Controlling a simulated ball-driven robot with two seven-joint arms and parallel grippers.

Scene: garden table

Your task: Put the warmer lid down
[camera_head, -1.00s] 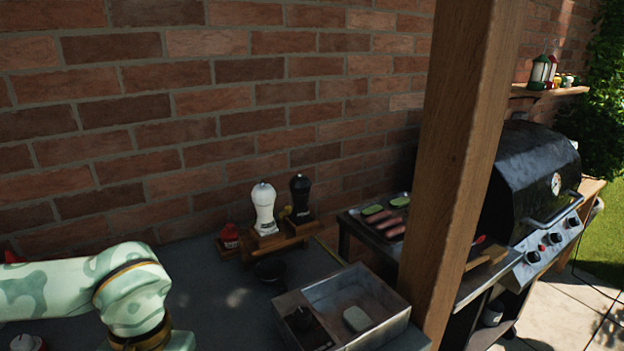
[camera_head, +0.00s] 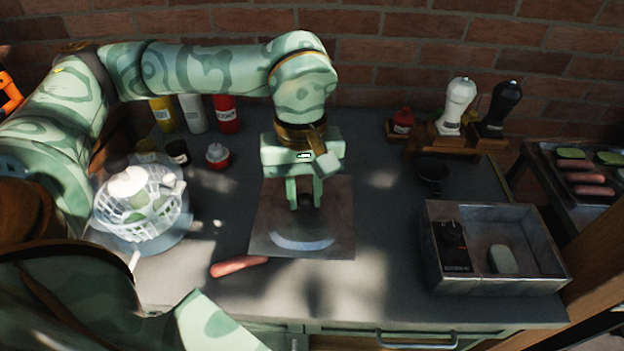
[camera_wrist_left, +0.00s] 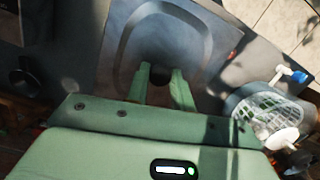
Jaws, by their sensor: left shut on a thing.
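The warmer lid (camera_head: 277,240) is a square, dull metal sheet with a raised rounded panel and a dark knob. My left gripper (camera_head: 305,198) is shut on its knob from above. The lid is roughly level over the middle of the grey counter; I cannot tell whether it touches the counter. In the left wrist view the lid (camera_wrist_left: 122,40) fills the upper middle, with the knob between the fingers (camera_wrist_left: 161,82). The open metal box (camera_head: 432,262) at the right appears to be the warmer, with a pale block inside. My right gripper is out of view.
A sausage (camera_head: 238,266) lies on the counter just left of the lid's near edge. A white basket-like bowl (camera_head: 140,205) stands farther left. Bottles (camera_head: 225,114) and a small red-and-white jar (camera_head: 217,156) stand behind. A dark cup (camera_head: 432,174) is back right. Counter between lid and box is clear.

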